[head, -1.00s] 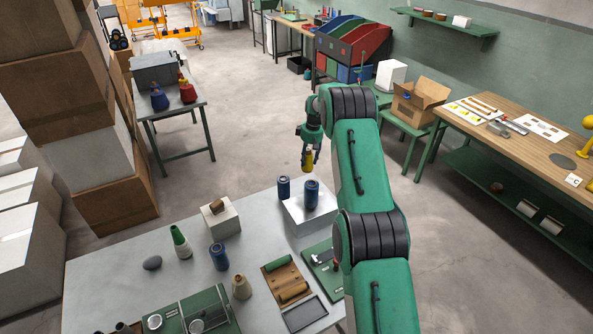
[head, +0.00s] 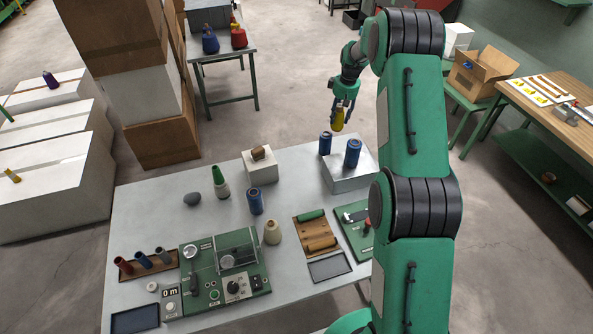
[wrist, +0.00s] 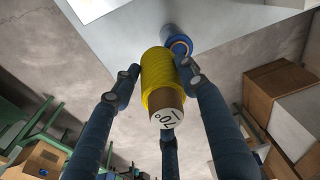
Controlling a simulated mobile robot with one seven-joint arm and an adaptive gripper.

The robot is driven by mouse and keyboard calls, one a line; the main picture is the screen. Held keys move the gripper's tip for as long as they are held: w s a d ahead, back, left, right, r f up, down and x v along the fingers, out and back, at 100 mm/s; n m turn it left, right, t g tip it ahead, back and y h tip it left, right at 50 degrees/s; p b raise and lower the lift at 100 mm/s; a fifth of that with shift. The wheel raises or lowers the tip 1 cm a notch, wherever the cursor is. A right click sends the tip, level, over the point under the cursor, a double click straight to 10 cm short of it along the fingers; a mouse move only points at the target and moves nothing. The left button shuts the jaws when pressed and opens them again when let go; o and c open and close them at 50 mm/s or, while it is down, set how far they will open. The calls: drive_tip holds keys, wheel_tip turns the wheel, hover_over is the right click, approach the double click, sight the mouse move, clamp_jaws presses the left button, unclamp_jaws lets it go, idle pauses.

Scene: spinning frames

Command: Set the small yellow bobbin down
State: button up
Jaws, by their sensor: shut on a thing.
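The small yellow bobbin (head: 338,117) is in my gripper (head: 342,112), held in the air beyond the far right corner of the grey table (head: 150,210). In the wrist view the yellow bobbin (wrist: 158,75) sits between the fingers of my gripper (wrist: 165,95), its pale end marked with dark characters toward the camera. A blue bobbin (wrist: 178,44) shows just behind it there.
The table also holds a green-and-white cone (head: 219,182), a blue bobbin (head: 255,202), a beige cone (head: 272,233), a wooden tray (head: 317,236) and a green device (head: 222,290).

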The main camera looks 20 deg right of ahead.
drive_tip(key=s+a+m+b, duration=0.1)
drive_tip(key=s+a+m, duration=0.1)
drive_tip(key=s+a, duration=1.95)
wheel_tip(320, 180, down, 10)
drive_tip(key=w, duration=0.1)
drive_tip(key=shift+f, duration=0.2)
drive_tip(key=shift+w, duration=0.1)
drive_tip(key=w+d+f, duration=0.1)
drive_tip(key=w, duration=1.4)
drive_tip(key=shift+w+d+f+p, duration=0.15)
drive_tip(key=shift+w+f+p, duration=0.05)
drive_tip(key=shift+w+p, duration=0.2)
drive_tip(key=shift+f, duration=0.15)
drive_tip(key=shift+f, duration=1.65)
drive_tip(key=shift+f, duration=0.15)
